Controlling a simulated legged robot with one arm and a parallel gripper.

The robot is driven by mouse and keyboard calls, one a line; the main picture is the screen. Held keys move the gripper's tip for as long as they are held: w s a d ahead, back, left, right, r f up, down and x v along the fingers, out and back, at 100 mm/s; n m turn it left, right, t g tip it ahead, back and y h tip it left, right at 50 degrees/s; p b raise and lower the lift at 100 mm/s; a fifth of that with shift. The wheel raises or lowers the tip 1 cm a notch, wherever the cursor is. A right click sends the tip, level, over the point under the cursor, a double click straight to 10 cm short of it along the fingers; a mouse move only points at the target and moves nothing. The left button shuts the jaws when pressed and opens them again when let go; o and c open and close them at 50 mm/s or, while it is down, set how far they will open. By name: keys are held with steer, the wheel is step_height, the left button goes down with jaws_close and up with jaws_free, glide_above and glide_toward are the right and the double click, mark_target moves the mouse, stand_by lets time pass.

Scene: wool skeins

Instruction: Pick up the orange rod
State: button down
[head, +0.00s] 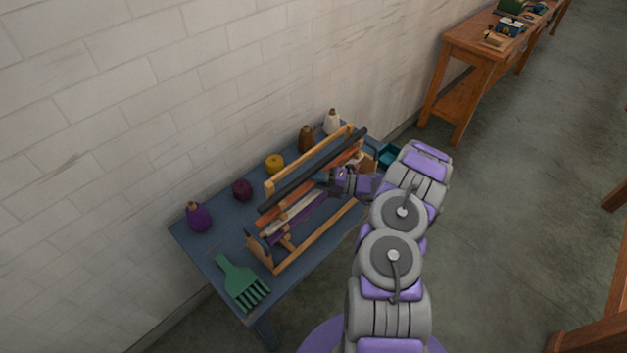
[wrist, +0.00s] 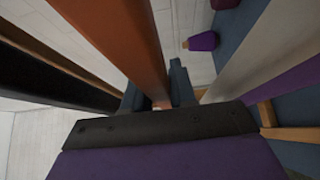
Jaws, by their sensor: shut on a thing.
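The orange rod (head: 272,219) lies along the wooden rack (head: 318,240) on the blue table, between a black rod (head: 312,172) and a pale rod (head: 292,214). In the wrist view the orange rod (wrist: 118,35) runs from the top edge down between my fingers. My gripper (head: 336,180) is at the rack's right side, and its two dark fingers (wrist: 158,92) are shut on the orange rod. The gripper hides part of the rod in the head view. I cannot tell whether the rod still touches its rests.
A purple rod (head: 285,232) lies below the pale rod. Yarn cones and balls, including a purple cone (head: 199,217) and yellow ball (head: 275,164), line the wall side. A green comb-like tool (head: 241,281) lies at the table's near left. A wooden bench (head: 468,44) stands farther back.

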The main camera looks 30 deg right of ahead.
steer(key=shift+w+d+r+p, duration=0.1)
steer(key=shift+d+r+p, duration=0.15)
steer(key=shift+d, duration=0.35)
steer(key=shift+w+d+r+p, duration=0.1)
steer(key=shift+d+r, duration=0.15)
steer(key=shift+d, duration=0.3)
steer(key=shift+s+d+r, duration=0.15)
steer(key=shift+s+d, duration=0.1)
steer(key=b+v, duration=0.2)
steer(key=v, duration=2.7)
steer(key=shift+s, duration=0.6)
steer(key=shift+b, duration=0.3)
